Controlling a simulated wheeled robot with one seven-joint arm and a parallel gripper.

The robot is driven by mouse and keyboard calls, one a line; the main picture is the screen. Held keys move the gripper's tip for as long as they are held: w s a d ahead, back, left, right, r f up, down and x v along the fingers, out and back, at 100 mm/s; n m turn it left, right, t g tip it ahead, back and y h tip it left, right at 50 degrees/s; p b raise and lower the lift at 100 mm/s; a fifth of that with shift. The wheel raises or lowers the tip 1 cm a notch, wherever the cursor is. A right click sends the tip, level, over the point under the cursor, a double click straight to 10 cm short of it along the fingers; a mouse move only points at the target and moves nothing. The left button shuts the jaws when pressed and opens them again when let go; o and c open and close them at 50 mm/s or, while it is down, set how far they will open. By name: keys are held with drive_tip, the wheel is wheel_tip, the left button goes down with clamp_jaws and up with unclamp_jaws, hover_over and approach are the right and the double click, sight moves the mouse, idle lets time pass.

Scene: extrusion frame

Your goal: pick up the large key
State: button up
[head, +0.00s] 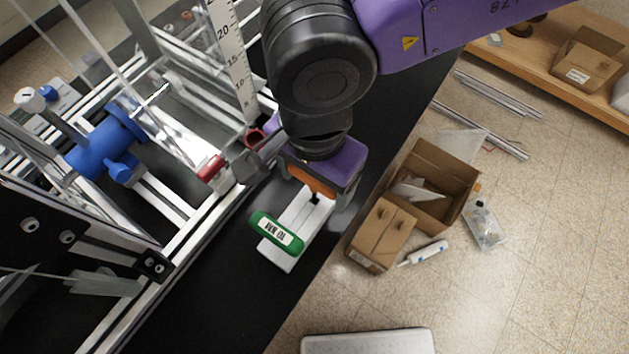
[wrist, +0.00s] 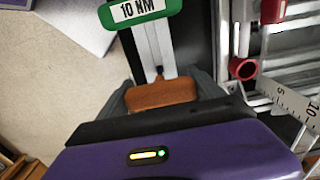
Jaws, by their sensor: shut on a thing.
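My gripper (head: 312,182) is shut on an orange handle (wrist: 160,95), which fills the space between its two fingers in the wrist view. The handle also shows in the head view (head: 308,176), with a short dark stem below it over a white block (head: 275,257). The stem's lower end is hard to make out, so I cannot tell whether it is still in the block. A green handle marked "10 NM" (head: 276,233) sits at the near end of the block, apart from my gripper. It also shows in the wrist view (wrist: 140,11).
An aluminium extrusion frame (head: 175,245) with a blue device (head: 105,150), red parts (head: 210,169) and a ruler (head: 232,60) stands left of my gripper. The black bench top (head: 225,300) is clear in front. Cardboard boxes (head: 382,235) lie on the floor at right.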

wheel_tip(320, 180, up, 18)
drive_tip(key=shift+b, duration=0.4)
drive_tip(key=o, duration=0.7)
drive_tip(key=c, duration=1.1)
drive_tip(key=shift+o, duration=0.2)
wheel_tip(320, 180, up, 6)
drive_tip(key=p, duration=0.4)
drive_tip(key=shift+r, duration=0.2)
